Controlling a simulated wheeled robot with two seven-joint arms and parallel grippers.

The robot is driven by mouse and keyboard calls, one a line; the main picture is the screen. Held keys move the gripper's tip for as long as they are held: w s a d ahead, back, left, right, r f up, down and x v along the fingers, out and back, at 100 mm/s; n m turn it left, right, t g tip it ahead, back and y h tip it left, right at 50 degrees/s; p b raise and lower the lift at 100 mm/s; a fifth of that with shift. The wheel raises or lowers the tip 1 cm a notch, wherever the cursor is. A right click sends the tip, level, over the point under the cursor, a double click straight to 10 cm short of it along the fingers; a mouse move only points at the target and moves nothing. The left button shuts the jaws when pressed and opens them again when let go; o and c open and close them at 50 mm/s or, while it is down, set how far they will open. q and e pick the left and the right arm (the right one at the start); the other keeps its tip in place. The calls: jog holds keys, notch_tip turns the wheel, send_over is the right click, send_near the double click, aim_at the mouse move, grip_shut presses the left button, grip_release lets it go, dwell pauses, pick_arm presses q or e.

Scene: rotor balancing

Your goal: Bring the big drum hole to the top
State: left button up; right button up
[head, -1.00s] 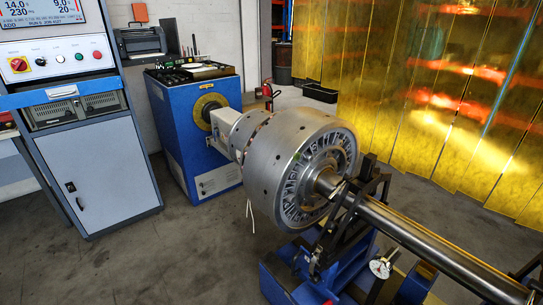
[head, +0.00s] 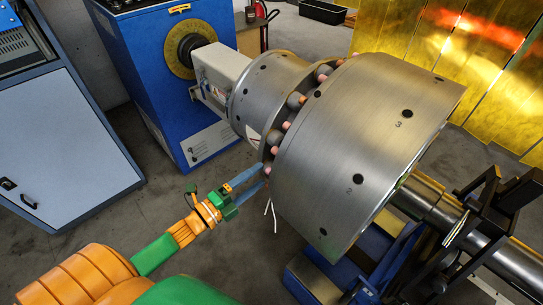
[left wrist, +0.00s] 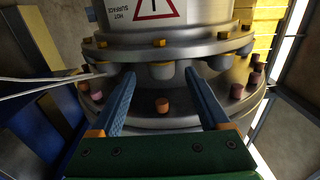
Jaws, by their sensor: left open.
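The big steel drum (head: 385,140) lies on its side on a horizontal shaft. Its curved face has several dark holes, one by the number 3 (head: 407,113) and one by the number 2 (head: 358,180); I cannot tell which is the big one. Behind it is a recessed ring with grey and copper-pink studs (head: 267,184). My left gripper (head: 262,179) is open at the ring's lower left. In the left wrist view its blue fingers (left wrist: 160,78) reach over the ring, with a copper stud (left wrist: 162,105) between them, not gripped. Contact is unclear. My right gripper is not in view.
A blue drive housing (head: 165,90) with a yellow disc stands behind the drum. A dark support frame (head: 485,210) carries the shaft (head: 510,255) at right. White cords (head: 271,214) hang below the drum, close to my gripper. A grey-blue cabinet (head: 55,140) stands left, with open floor between.

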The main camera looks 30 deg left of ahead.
aim_at(271, 168)
pick_arm(q)
jog(key=x, duration=0.4)
jog(key=shift+w+d+r, duration=0.15)
jog(key=shift+w+d, duration=0.05)
jog(key=shift+d, duration=0.2)
jog(key=shift+w, duration=0.45)
jog(key=shift+s, duration=0.1)
grip_shut()
dwell(0.5)
